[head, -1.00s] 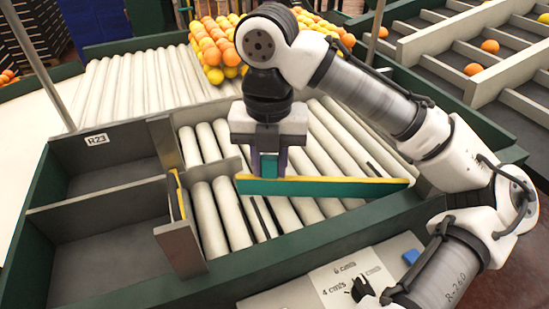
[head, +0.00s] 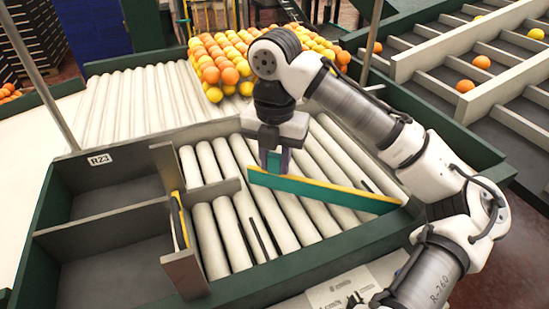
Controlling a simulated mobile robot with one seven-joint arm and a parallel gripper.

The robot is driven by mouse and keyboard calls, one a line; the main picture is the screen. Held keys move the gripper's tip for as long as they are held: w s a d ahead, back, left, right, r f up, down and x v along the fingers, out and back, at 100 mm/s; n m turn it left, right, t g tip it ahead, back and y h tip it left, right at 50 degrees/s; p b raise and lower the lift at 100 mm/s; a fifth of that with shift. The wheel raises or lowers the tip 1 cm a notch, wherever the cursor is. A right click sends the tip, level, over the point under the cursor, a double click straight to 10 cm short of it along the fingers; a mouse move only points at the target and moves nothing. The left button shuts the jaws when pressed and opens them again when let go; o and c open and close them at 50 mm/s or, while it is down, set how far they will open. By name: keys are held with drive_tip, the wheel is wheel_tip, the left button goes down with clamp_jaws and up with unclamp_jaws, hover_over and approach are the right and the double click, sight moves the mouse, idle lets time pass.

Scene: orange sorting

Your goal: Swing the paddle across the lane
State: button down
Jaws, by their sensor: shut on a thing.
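The paddle (head: 325,193) is a long green board with a yellow top edge. It lies slanted over the white rollers of the lane (head: 222,225), its left end farther back and its right end nearer the front wall. My gripper (head: 273,160) is above the paddle's left part, shut on its teal upright handle. The fingertips are partly hidden by the gripper body. No fruit shows on the rollers around the paddle.
Oranges and yellow fruit (head: 225,65) are heaped at the back of the rollers. Grey divided bins (head: 105,235) stand at left, with a grey upright plate (head: 185,272) at the lane's side. A green wall (head: 320,258) edges the front.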

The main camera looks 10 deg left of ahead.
drive_tip(key=c, duration=1.1)
unclamp_jaws()
wheel_tip(320, 180, up, 14)
drive_tip(key=shift+f+b, duration=0.1)
drive_tip(key=shift+b, duration=0.4)
